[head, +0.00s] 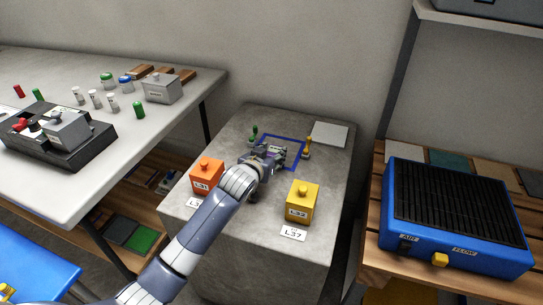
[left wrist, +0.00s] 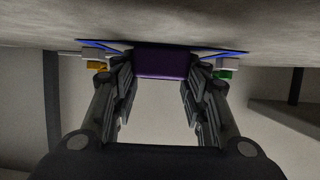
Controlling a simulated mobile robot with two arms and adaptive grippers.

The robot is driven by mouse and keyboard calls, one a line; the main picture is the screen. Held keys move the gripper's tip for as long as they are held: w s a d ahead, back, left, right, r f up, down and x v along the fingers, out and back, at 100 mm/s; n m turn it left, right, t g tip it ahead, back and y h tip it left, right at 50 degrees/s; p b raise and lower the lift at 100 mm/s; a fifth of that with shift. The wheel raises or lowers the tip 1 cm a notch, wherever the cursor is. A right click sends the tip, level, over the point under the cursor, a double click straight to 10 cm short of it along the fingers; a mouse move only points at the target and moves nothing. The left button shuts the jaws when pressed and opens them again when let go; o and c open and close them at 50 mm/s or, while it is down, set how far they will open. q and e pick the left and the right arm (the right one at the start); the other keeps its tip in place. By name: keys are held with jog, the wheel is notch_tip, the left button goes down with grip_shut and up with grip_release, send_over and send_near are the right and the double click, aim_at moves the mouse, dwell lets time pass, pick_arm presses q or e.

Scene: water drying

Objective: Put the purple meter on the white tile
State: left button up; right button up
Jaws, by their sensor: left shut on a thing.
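My left gripper (head: 272,155) reaches over the grey concrete block at the blue square outline. In the left wrist view its two fingers (left wrist: 160,82) are on either side of the purple meter (left wrist: 161,62), and it is shut on it. In the head view the gripper mostly hides the meter. I cannot tell whether the meter still touches the block. A pale white square tile (head: 331,134) lies at the block's back right, apart from the gripper. My right gripper is not in view.
An orange box (head: 207,175) and a yellow box (head: 302,201) stand on the concrete block (head: 245,235) near the arm. Small green (head: 254,133) and yellow (head: 307,147) pieces flank the blue outline (head: 298,160). A blue unit (head: 455,215) stands on the right bench, with flat samples behind it.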

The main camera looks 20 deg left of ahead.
pick_arm(q)
jog(key=shift+f, duration=0.15)
jog(key=o, duration=1.1)
